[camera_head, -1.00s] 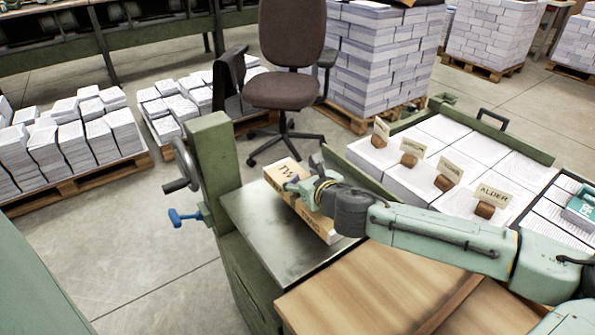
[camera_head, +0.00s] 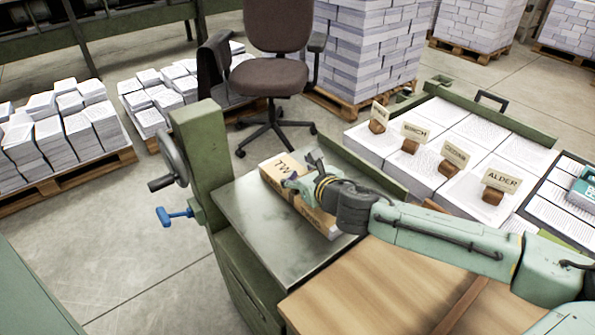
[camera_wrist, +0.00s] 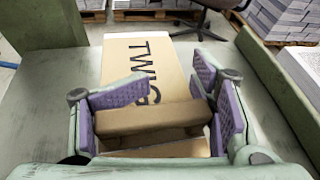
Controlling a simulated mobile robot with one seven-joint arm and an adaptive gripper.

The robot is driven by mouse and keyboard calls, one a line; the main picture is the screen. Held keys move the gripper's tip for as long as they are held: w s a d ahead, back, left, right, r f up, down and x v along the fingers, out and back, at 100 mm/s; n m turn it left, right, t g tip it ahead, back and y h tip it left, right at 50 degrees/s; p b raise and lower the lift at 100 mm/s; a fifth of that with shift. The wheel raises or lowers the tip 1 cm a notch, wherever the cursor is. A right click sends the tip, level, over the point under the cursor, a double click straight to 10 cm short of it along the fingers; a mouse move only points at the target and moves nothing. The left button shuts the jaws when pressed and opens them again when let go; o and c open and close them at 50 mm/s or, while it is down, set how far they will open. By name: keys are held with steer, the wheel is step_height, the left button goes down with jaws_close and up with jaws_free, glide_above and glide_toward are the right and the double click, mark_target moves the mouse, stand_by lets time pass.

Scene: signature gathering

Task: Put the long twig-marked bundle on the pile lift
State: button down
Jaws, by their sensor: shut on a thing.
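The long bundle (camera_head: 283,169) is tan and brown with dark TWIG lettering. It lies along the grey metal plate of the green pile lift (camera_head: 235,215), over its back middle part; I cannot tell whether its underside touches the plate. My gripper (camera_head: 303,186) is above the bundle's middle. In the wrist view, my gripper (camera_wrist: 180,92) has its purple pads either side of a raised brown block on the bundle (camera_wrist: 135,62) and is shut on it.
A green post with a hand wheel (camera_head: 170,157) and a blue handle (camera_head: 173,216) stands at the plate's left. A wooden tabletop (camera_head: 385,275) lies in front. On the right, paper stacks bear labelled wooden blocks, such as ALDER (camera_head: 494,194). A chair (camera_head: 270,78) stands behind.

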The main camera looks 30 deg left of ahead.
steer(key=shift+f, duration=0.15)
steer(key=shift+c, duration=2.4)
jaws_free()
steer(key=shift+r, duration=0.25)
steer(key=shift+s+d, duration=0.15)
steer(key=shift+d, duration=0.2)
steer(key=b+v, duration=0.1)
steer(key=v, duration=1)
steer(key=shift+r, duration=0.15)
